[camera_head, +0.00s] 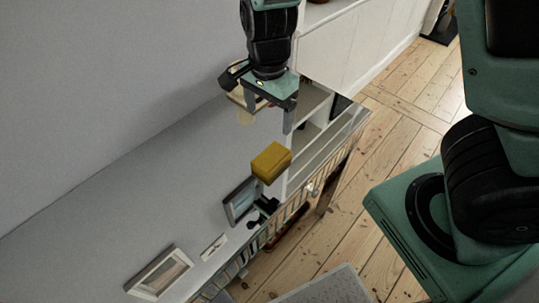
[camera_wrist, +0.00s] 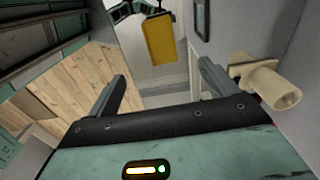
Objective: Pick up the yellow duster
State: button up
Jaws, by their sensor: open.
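The yellow duster (camera_head: 271,161) is a small block-shaped thing near the edge of a pale shelf top, just below my gripper in the head view. It also shows in the wrist view (camera_wrist: 159,41) at the top centre, beyond the fingertips and between their lines. My gripper (camera_head: 267,121) is open, with nothing between its fingers, and stands apart from the duster. Its two fingers also show in the wrist view (camera_wrist: 163,74). The underside of the duster is hidden.
A beige, rounded object (camera_wrist: 266,82) is close beside the right finger in the wrist view. Picture frames (camera_head: 160,273) (camera_head: 240,201) and a small dark item (camera_head: 264,210) stand along the shelf. A grey wall (camera_head: 100,90) runs behind. Floorboards (camera_head: 345,235) show at the right.

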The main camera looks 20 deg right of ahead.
jog(key=b, duration=0.2)
send_over(272, 156)
jog(key=a, duration=0.1)
jog(key=f, duration=1)
jog(key=shift+s+a+f, duration=0.1)
jog(key=shift+s+f, duration=0.15)
jog(key=shift+s, duration=0.05)
jog(key=shift+w+d+f+b, duration=0.15)
jog(key=shift+f+b, duration=0.1)
jog(key=shift+f, duration=0.65)
jog(key=shift+d+f+b, duration=0.2)
jog(key=shift+f, duration=0.65)
jog(key=shift+w+d+f+b, duration=0.15)
jog(key=shift+f+b, duration=0.1)
jog(key=shift+f, duration=0.65)
jog(key=c, duration=1.1)
